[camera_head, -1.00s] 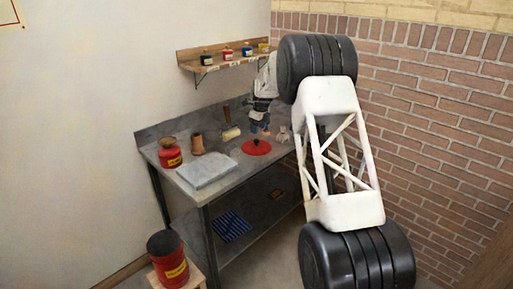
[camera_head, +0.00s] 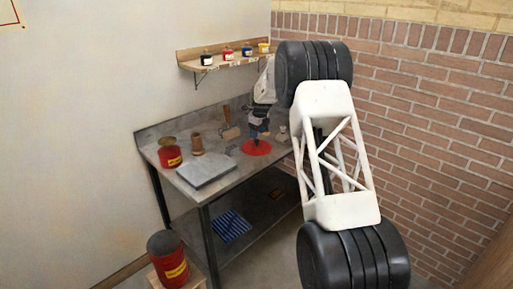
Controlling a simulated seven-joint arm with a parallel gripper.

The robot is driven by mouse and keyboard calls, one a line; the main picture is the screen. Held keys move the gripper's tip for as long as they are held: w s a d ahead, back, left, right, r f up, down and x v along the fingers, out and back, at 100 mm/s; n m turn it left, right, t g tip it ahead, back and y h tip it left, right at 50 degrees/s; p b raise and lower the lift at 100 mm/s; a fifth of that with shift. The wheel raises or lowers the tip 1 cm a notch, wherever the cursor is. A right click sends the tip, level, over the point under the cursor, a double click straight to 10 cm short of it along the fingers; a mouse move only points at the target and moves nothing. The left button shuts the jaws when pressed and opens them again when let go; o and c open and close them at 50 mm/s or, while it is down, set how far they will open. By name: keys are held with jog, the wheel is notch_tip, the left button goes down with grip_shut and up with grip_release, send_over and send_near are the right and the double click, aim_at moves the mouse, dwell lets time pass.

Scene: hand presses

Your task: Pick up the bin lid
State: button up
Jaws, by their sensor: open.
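A flat red round lid (camera_head: 257,147), which looks like the bin lid, lies on the grey worktable. My gripper (camera_head: 258,135) is open, directly above the middle of the lid and close to it. The fingers are small and dark here, so I cannot tell whether they touch the lid or surround a knob on it. A red bin (camera_head: 176,274) with a dark top stands at the lower left on a wooden stool.
On the worktable (camera_head: 232,177) are a grey slab (camera_head: 206,168), a red can (camera_head: 169,154), a brown wooden piece (camera_head: 197,144) and a brush-like tool (camera_head: 230,132). A wall shelf (camera_head: 225,63) with several small pots hangs behind. A blue striped cloth (camera_head: 231,226) lies on the lower shelf.

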jog(key=shift+w+a+f, duration=0.1)
jog(key=shift+w+f, duration=0.05)
jog(key=shift+f, duration=1.15)
jog(key=shift+w+a+f, duration=0.1)
jog(key=shift+f, duration=1.2)
jog(key=c, duration=1)
jog(key=shift+r, duration=0.15)
jog(key=shift+r, duration=1.65)
jog(key=s, duration=0.5)
jog(key=s+d+r, duration=0.1)
jog(key=s, duration=0.4)
jog(key=s+d, duration=0.1)
jog(key=s, duration=0.4)
jog(key=shift+s+d+r, duration=0.2)
jog(key=shift+s, duration=0.2)
